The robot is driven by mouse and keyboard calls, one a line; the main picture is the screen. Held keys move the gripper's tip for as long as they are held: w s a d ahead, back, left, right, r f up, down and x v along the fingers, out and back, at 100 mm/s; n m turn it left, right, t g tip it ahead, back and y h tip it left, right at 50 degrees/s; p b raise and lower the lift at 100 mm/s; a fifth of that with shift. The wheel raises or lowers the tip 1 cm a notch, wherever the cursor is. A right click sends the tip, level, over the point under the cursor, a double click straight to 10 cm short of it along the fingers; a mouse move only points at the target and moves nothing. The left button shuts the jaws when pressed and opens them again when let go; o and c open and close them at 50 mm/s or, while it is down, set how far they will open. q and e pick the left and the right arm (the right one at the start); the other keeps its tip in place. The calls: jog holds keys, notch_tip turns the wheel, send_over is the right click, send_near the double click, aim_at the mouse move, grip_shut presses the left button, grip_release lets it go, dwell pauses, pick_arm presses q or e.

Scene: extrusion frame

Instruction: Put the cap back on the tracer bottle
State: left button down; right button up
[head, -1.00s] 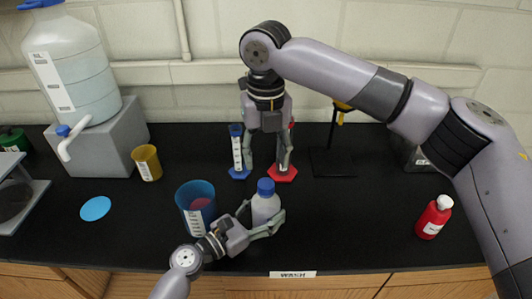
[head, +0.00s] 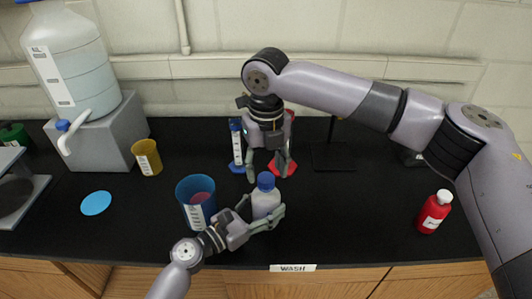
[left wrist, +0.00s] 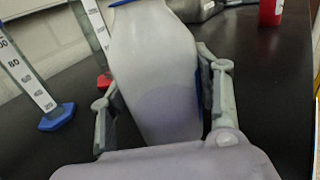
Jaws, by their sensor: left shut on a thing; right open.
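The tracer bottle (head: 266,205) is pale and translucent, and stands upright near the front middle of the bench. A blue cap (head: 266,181) sits on its top; whether it is tight cannot be told. My left gripper (head: 265,221) is shut around the bottle's body from the lower left. In the left wrist view the bottle (left wrist: 155,75) stands between both fingers, with a little blue at its top edge. My right gripper (head: 268,176) points down with fingers spread. It is just behind the cap in the head view, with no visible grip on it.
A blue cylinder (head: 236,145) and a red-based cylinder (head: 291,165) stand close behind my right gripper. A blue beaker (head: 183,190) is left of the bottle. A red bottle (head: 432,213) stands far right. The bench between is clear.

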jog(key=shift+f, duration=1.3)
jog(key=shift+c, duration=0.3)
